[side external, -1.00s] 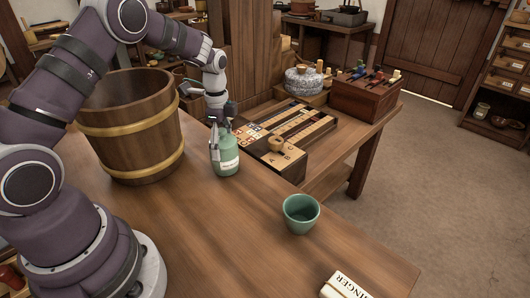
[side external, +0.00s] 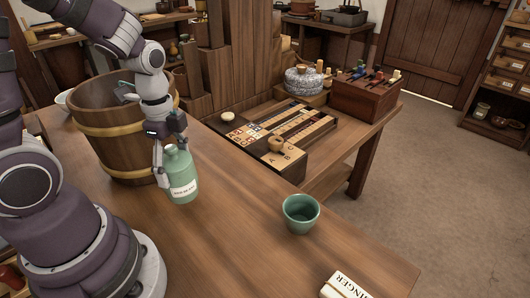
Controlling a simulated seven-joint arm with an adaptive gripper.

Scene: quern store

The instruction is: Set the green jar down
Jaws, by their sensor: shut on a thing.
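The green jar (side external: 181,180) has a rounded body, a narrow neck and a white label facing the camera. My gripper (side external: 168,154) is shut on the jar near its neck and shoulder, coming from above and the left. The jar is nearly upright, with a slight tilt. It is over the wooden table (side external: 235,235), in front of and right of the wooden bucket. I cannot tell whether its base touches the table top.
The banded wooden bucket (side external: 108,127) stands close behind the jar. A green cup (side external: 300,213) stands right of it, and a white lettered block (side external: 345,287) lies at the front edge. A game board (side external: 270,133) lies behind. The table between jar and cup is clear.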

